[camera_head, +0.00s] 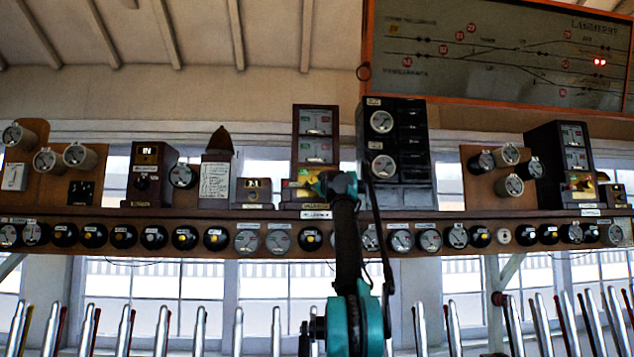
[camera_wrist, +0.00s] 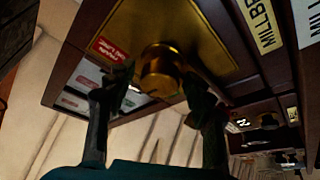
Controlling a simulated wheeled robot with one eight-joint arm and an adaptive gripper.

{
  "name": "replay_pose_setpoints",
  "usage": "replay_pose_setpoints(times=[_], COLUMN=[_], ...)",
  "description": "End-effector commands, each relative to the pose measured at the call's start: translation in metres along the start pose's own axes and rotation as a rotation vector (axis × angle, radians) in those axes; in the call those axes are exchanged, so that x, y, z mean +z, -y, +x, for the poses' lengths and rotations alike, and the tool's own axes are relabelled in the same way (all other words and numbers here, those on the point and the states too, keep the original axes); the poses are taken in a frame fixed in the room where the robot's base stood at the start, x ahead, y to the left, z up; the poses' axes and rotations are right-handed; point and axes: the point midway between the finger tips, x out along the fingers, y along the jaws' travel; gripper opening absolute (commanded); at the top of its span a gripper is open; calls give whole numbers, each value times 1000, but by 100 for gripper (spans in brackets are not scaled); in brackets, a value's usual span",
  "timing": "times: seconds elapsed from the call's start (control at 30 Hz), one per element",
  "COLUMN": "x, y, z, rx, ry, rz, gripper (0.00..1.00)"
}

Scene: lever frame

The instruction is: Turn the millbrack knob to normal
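A brass knob (camera_wrist: 160,72) stands out from a brass plate (camera_wrist: 165,30) on a dark wooden instrument in the wrist view. A label beginning "MILLB" (camera_wrist: 262,25) is beside the plate. A red label (camera_wrist: 108,50) is on the plate's left. My gripper (camera_wrist: 158,88) is open, with one dark finger on each side of the knob; I cannot tell if either touches it. In the head view the wooden instrument (camera_head: 316,150) stands on the shelf, with my gripper (camera_head: 338,184) in front of its lower right part. The knob is hidden there, and its setting is unclear.
A black instrument case (camera_head: 411,140) stands close to the right of my gripper. A smaller wooden box (camera_head: 254,194) is to the left. The shelf (camera_head: 290,216) carries several round dials and plungers. Several upright metal levers (camera_head: 238,330) stand below. A track diagram panel (camera_head: 500,50) hangs above right.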

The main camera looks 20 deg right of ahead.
Motion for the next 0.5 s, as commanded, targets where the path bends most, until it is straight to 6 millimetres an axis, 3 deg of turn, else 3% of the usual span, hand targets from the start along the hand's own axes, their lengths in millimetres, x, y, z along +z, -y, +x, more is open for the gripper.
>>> replay_pose_setpoints(times=[0.5], x=[-1], y=[-2], z=[-6], rx=[1], ry=[1], rz=[0], gripper=[56])
